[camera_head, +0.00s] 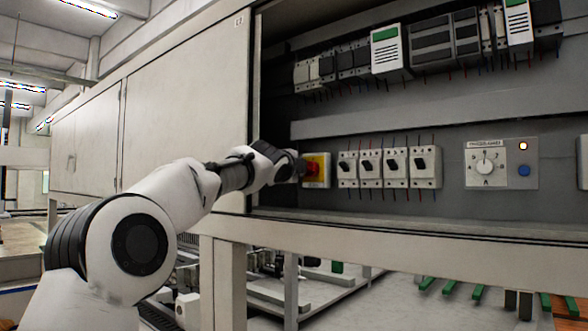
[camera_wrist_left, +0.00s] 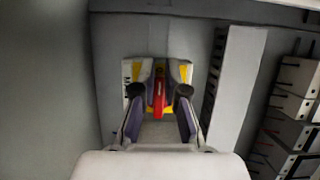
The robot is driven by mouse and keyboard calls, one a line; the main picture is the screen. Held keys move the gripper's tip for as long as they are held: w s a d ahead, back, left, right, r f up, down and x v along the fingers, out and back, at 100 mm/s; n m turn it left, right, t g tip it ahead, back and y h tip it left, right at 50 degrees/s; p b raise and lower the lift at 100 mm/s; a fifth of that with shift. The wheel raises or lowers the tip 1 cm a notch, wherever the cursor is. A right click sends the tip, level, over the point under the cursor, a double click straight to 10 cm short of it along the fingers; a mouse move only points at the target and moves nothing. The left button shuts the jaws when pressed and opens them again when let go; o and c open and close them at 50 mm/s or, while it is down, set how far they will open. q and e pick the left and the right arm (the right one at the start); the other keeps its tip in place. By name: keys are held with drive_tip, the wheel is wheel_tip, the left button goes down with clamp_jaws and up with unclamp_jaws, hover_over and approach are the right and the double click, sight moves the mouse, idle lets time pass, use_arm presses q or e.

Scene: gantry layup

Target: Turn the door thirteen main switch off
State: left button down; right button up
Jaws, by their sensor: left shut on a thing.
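The main switch (camera_head: 317,170) is a red handle on a yellow plate, at the left end of the lower row in the open cabinet. In the left wrist view its red handle (camera_wrist_left: 158,95) stands between my fingers, in line with them, with bits of yellow plate around it. My left gripper (camera_head: 297,168) is at the switch from the left and is shut on the red handle. It also shows in the left wrist view (camera_wrist_left: 159,90), with one finger on each side. The handle is partly hidden by the gripper. My right gripper is not in view.
Several breakers (camera_head: 390,167) with black levers sit right of the switch. Further right is a panel (camera_head: 502,164) with a white knob, a lit lamp and a blue button. A white trunking strip (camera_wrist_left: 235,90) runs beside the gripper. A closed cabinet door (camera_head: 185,90) stands at left.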

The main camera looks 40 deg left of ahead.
use_arm(q)
drive_tip(key=shift+d+f, duration=0.1)
drive_tip(key=c, duration=1.2)
unclamp_jaws()
drive_tip(key=shift+w, duration=0.1)
drive_tip(key=shift+w+d, duration=0.25)
drive_tip(key=shift+w, duration=0.05)
drive_tip(key=shift+s+a, duration=0.15)
drive_tip(key=shift+s, duration=0.05)
drive_tip(key=v, duration=0.7)
drive_tip(key=shift+s, duration=0.15)
